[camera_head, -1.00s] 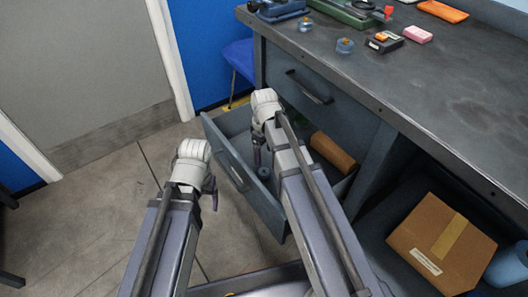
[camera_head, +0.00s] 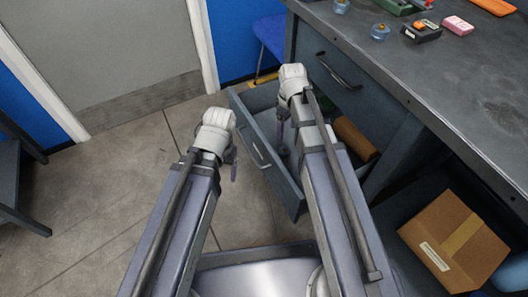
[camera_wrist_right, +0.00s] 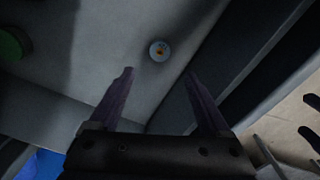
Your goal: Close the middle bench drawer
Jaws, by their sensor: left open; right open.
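The middle bench drawer (camera_head: 282,186) stands pulled out below a closed upper drawer (camera_head: 365,95). Its front panel has a bar handle (camera_head: 256,150). My right gripper (camera_head: 283,130) points down over the inside of the open drawer, behind the front panel. In the right wrist view its open fingers (camera_wrist_right: 160,85) are empty above the drawer floor, with the front panel (camera_wrist_right: 235,65) to their right. My left gripper (camera_head: 233,165) is outside the drawer, in front of the panel and near the handle. Its fingers are small here, and contact with the handle cannot be told.
The drawer holds a brown roll-like item (camera_head: 355,138), a small round item (camera_wrist_right: 159,51) and a green round item (camera_wrist_right: 14,43). A cardboard box (camera_head: 450,240) sits under the bench top (camera_head: 480,85). A blue chair (camera_head: 270,35) is behind.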

